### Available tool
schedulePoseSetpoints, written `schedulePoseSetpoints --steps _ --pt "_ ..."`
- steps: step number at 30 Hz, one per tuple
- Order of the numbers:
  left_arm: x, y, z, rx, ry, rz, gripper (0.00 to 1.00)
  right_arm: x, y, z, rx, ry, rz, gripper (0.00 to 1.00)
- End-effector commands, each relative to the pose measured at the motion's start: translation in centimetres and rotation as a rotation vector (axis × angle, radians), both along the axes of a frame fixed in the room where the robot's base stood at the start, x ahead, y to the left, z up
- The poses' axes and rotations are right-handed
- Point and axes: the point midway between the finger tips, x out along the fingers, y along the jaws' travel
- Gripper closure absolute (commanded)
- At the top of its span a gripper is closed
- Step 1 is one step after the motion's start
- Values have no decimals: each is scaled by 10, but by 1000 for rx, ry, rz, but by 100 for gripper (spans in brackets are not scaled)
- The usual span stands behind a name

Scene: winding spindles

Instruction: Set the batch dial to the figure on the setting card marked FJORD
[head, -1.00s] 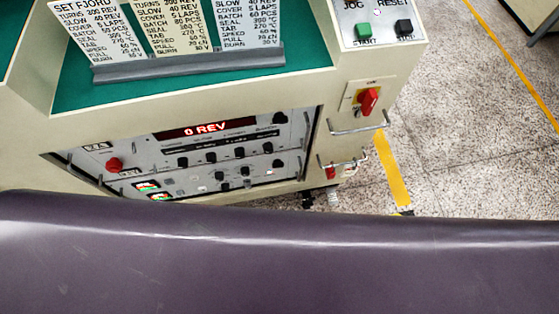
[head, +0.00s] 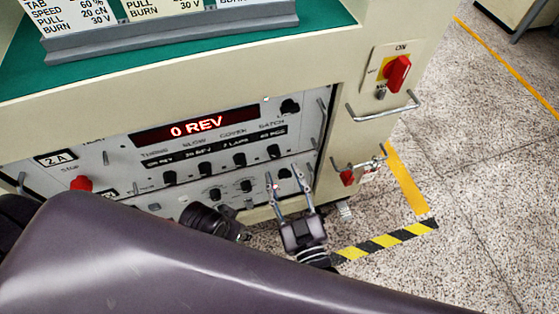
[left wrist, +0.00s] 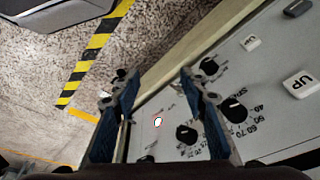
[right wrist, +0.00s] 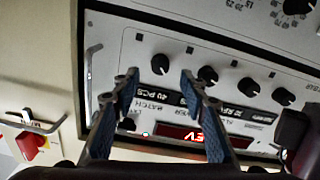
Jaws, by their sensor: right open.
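The batch dial (head: 274,151) is a black knob at the right end of the upper row, under a BATCH label and a small readout that seems to read 40 PCS. It also shows in the right wrist view (right wrist: 160,63), upside down. My right gripper (head: 286,178) is open and empty below the dial; in its wrist view the dial lies between the spread fingers, apart from them. My left gripper (left wrist: 150,92) is open and empty before the lower panel. The leftmost card (head: 72,15), the FJORD card in the earlier view, shows only its lower lines; its batch line is out of view.
A red display (head: 195,128) reads 0 REV. Other black knobs (head: 205,168) stand left of the batch dial, with more on the panel below. A red switch (head: 398,72) and metal handles (head: 383,112) stick out at the right.

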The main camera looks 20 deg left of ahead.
Motion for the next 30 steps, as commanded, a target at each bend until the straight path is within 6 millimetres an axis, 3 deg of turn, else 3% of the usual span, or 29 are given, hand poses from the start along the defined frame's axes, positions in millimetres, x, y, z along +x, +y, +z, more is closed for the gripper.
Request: schedulePoseSetpoints --steps 10,22,30 --pt "-3 1 34 0 -20 2 60 45 30 -1 0 1 -1 60" --pt "-4 2 42 -1 -23 3 60 53 35 0 -2 2 -1 60" --pt "-3 2 42 0 -24 4 60 53 35 -1 -2 2 -1 87"
